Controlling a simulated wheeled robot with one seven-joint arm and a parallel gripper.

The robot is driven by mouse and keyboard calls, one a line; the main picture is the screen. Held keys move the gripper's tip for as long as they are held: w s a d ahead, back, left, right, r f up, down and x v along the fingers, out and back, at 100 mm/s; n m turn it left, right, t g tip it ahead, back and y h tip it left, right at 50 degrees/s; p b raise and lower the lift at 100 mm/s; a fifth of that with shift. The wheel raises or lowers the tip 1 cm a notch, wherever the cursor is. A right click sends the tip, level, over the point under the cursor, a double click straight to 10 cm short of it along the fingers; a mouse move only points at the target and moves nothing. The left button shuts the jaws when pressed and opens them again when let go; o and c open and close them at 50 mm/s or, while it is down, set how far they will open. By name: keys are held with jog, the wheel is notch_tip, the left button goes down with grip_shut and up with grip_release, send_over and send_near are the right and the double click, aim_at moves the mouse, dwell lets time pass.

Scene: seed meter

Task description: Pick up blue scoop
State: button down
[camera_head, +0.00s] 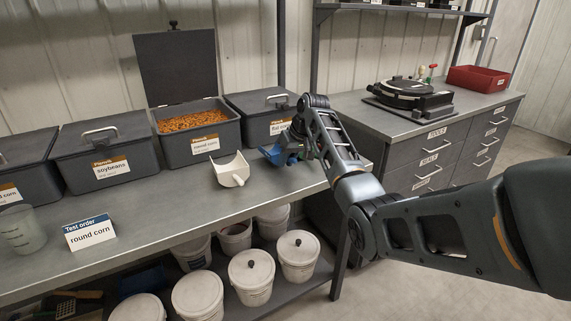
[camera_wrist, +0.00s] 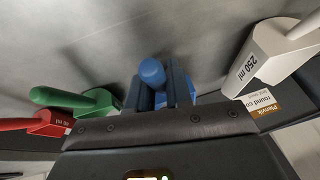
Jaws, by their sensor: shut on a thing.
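The blue scoop (camera_head: 271,154) is at the right end of the long bench, mostly hidden behind my gripper (camera_head: 291,153) in the head view. In the wrist view the blue scoop (camera_wrist: 152,72) is in the middle, its rounded handle end facing the camera. My gripper is shut on it. I cannot tell whether the scoop still touches the bench.
A white 250 ml scoop (camera_head: 232,171) lies left of my gripper. A green scoop (camera_wrist: 80,101) and a red scoop (camera_wrist: 42,123) show in the wrist view. An open bin of round corn (camera_head: 199,144) and a closed bin (camera_head: 262,116) stand behind.

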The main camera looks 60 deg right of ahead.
jog(key=r, duration=0.3)
jog(key=shift+s+d, duration=0.2)
jog(key=shift+d, duration=0.15)
jog(key=s+d+r+b, duration=0.2)
jog(key=s+d+r, duration=0.4)
jog(key=d, duration=0.2)
jog(key=shift+s+d+r, duration=0.2)
jog(key=shift+d, duration=0.15)
jog(key=c, duration=1.7)
grip_release()
grip_shut()
jog(key=shift+s, duration=0.1)
